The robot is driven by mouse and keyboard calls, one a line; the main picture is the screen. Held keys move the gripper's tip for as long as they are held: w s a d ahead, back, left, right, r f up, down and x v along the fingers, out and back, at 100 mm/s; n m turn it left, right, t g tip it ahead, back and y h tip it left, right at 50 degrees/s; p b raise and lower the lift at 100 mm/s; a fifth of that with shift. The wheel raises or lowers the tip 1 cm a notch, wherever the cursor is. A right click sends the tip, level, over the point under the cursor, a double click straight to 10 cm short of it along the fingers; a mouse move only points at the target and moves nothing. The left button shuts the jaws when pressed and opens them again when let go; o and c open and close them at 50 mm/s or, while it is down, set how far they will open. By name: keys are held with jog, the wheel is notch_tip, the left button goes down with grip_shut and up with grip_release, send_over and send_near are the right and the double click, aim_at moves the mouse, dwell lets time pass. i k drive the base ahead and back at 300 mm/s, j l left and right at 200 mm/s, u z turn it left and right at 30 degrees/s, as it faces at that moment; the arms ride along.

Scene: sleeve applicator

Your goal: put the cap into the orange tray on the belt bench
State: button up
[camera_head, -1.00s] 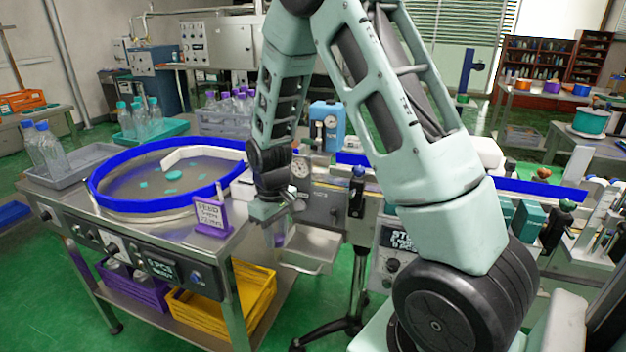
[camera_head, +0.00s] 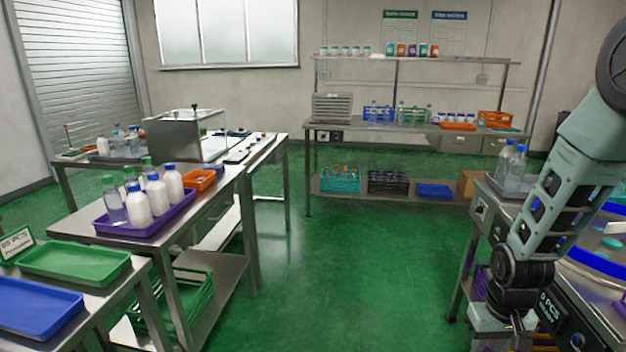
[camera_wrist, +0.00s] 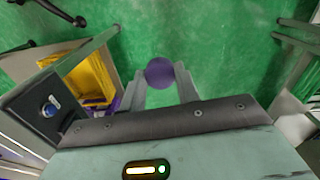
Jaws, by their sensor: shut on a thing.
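A round purple cap (camera_wrist: 160,72) is held between the two fingertips of my gripper (camera_wrist: 160,84) in the wrist view, with green floor beyond it. In the head view my gripper (camera_head: 508,335) is low at the right, beside the steel table; the cap cannot be made out there. A small orange tray (camera_head: 200,181) sits on the left steel bench, behind a purple tray of bottles. Another orange tray (camera_head: 458,126) is on the far back bench. My gripper is well apart from both.
The purple tray (camera_head: 150,224) holds several white bottles. Green (camera_head: 75,262) and blue (camera_head: 35,308) trays lie nearer at left. The steel table (camera_head: 480,208) is close to my arm. Open green floor (camera_head: 340,270) lies between the benches.

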aim_at(205, 185)
jog(key=i+u, duration=0.2)
jog(key=u, duration=0.25)
jog(key=i+u, duration=0.2)
jog(key=u, duration=0.25)
jog(key=i+l+u, duration=0.2)
jog(key=u, duration=0.25)
jog(key=i+l+u, duration=0.15)
jog(key=u, duration=0.25)
